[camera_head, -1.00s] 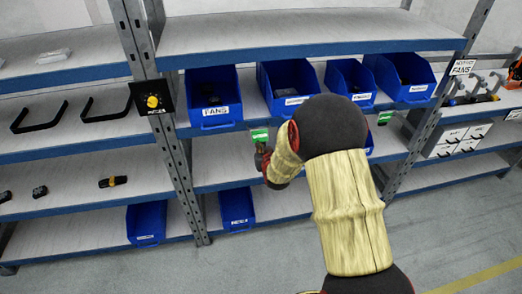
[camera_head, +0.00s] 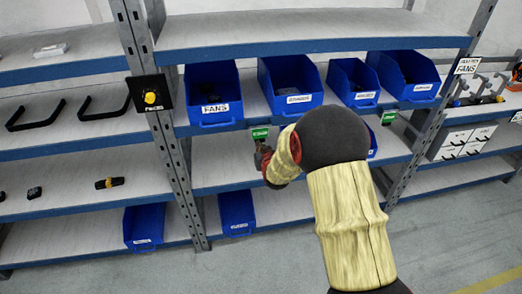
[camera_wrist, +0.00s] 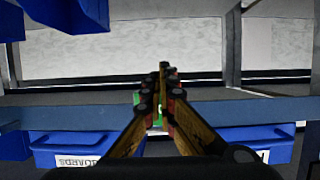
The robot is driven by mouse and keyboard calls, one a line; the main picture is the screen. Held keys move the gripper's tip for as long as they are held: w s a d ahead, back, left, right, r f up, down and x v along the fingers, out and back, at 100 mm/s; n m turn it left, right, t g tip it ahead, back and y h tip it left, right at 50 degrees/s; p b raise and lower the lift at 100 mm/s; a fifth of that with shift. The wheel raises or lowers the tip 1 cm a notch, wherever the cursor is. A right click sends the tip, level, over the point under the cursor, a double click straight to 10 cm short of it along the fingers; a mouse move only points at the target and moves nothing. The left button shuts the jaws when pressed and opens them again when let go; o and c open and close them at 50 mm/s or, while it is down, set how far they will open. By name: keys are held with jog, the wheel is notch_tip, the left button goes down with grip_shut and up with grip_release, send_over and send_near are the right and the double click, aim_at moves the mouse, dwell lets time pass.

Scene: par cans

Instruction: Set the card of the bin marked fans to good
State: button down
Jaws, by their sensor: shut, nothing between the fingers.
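The blue bin marked FANS (camera_head: 212,100) stands on the middle shelf, left of the other bins. A green card (camera_head: 260,133) with small, unreadable lettering hangs at the shelf's front edge, just right of and below that bin. My gripper (camera_head: 262,154) is just below this card, partly hidden by my wrist. In the wrist view my gripper (camera_wrist: 163,76) is shut and empty, its fingers meeting in front of the blue shelf edge. A bit of green (camera_wrist: 157,118) shows between and behind the fingers. I cannot tell whether they touch the card.
More blue bins (camera_head: 291,88) stand to the right on the same shelf. Another green card (camera_head: 388,117) hangs farther right. A black plate with a yellow knob (camera_head: 150,97) is on the left upright. A second FANS sign (camera_head: 467,66) is at the right upright.

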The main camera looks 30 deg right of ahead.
jog(key=shift+w+r, duration=0.1)
jog(key=shift+r, duration=0.1)
dwell(0.5)
jog(key=shift+d+r+p, duration=0.1)
jog(key=shift+r+p, duration=0.2)
jog(key=shift+r, duration=0.35)
jog(key=shift+f, duration=0.1)
